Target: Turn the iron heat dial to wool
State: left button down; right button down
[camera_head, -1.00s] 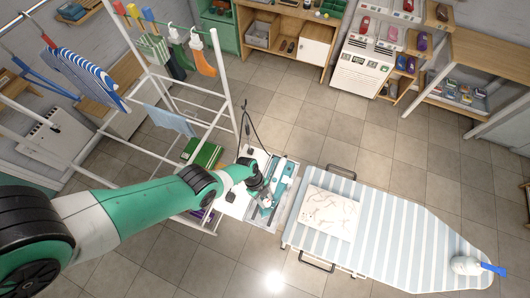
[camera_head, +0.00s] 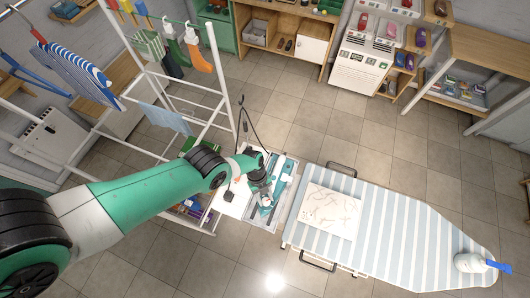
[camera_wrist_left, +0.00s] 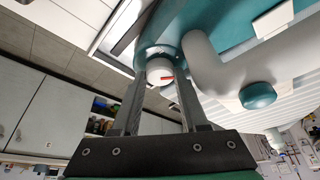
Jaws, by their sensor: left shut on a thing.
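The iron (camera_head: 283,186) is teal and grey and lies on the rest at the left end of the ironing board. In the left wrist view its teal body (camera_wrist_left: 230,32) and thick grey handle (camera_wrist_left: 203,62) fill the upper right. The heat dial (camera_wrist_left: 158,66) is a small white round knob with a red mark pointing right in that view. My left gripper (camera_wrist_left: 161,80) is shut on the dial, one finger on each side. In the head view my left gripper (camera_head: 262,190) is at the iron, and the dial is hidden there. The dial's lettering is not readable.
The striped ironing board (camera_head: 400,240) carries a folded white cloth (camera_head: 331,212) and a spray bottle (camera_head: 468,263). A white drying rack (camera_head: 225,80) with hanging clothes stands behind my left arm. A dark cord (camera_head: 245,118) rises beside the iron. Tiled floor is clear behind the board.

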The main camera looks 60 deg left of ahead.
pick_arm(q)
jog(key=shift+c, duration=2.1)
grip_release()
jog(key=shift+s, duration=0.1)
